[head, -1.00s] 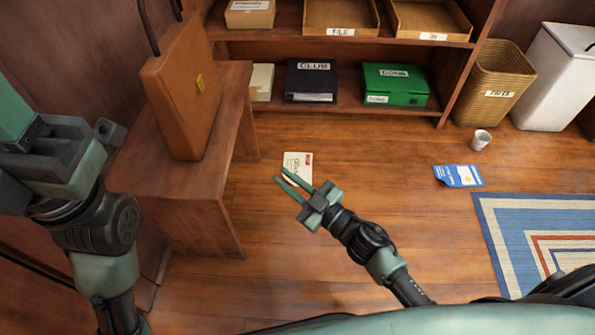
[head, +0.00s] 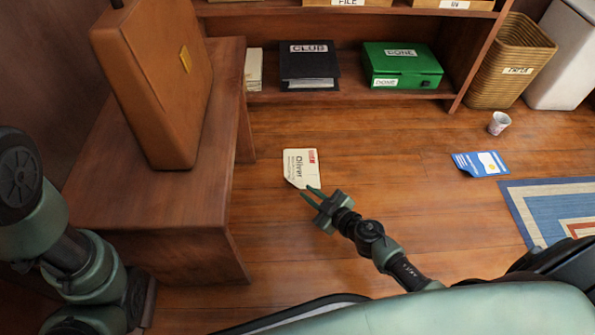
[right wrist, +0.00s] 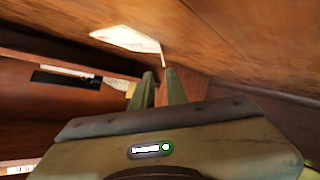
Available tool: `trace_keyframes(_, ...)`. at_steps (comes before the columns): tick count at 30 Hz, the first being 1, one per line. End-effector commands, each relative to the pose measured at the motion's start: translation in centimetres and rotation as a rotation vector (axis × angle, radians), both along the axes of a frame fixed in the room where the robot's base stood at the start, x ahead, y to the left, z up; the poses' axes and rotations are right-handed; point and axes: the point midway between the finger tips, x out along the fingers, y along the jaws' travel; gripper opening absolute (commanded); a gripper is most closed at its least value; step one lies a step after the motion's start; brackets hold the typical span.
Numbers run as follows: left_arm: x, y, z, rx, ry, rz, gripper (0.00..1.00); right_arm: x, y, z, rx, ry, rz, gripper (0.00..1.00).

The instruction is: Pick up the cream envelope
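The cream envelope (head: 301,165), with "Oliver" written on it and a red mark at one corner, lies flat on the wood floor in front of the bookcase. It also shows in the right wrist view (right wrist: 127,39), upper left of the fingertips. My right gripper (head: 308,191) is at the envelope's near edge in the head view, its two green fingers apart with nothing between them. In the right wrist view its fingers (right wrist: 161,76) show a gap, and the envelope is not between them. I cannot tell the fingertips' height above the floor. My left gripper is out of view.
A wooden bench (head: 150,205) with a brown briefcase (head: 155,80) stands left of the envelope. The bookcase (head: 345,98) is behind. A blue leaflet (head: 480,164), a cup (head: 499,123) and a rug (head: 555,212) lie to the right. The floor between is clear.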

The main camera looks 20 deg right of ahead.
Motion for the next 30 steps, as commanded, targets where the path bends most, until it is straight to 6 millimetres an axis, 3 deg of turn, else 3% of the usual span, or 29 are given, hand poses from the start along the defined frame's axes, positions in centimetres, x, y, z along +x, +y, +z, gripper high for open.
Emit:
trace_keyframes(1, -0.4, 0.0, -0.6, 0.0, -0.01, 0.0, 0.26, 0.1, 0.0, -0.8, 0.0, -0.001, 0.0, 0.14)
trace_keyframes(18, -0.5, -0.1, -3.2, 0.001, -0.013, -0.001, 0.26, 6.2, 2.6, -3.1, 0.002, -0.005, 0.0, 0.14)
trace_keyframes(21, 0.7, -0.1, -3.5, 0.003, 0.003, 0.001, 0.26, 6.8, 2.9, -3.3, 0.001, -0.004, 0.001, 0.14)
trace_keyframes(28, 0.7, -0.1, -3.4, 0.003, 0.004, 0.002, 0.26, 6.8, 2.9, -3.2, 0.001, -0.003, 0.0, 0.14)
trace_keyframes(30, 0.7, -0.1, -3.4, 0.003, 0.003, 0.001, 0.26, 6.8, 2.9, -3.2, 0.001, -0.003, 0.0, 0.0)
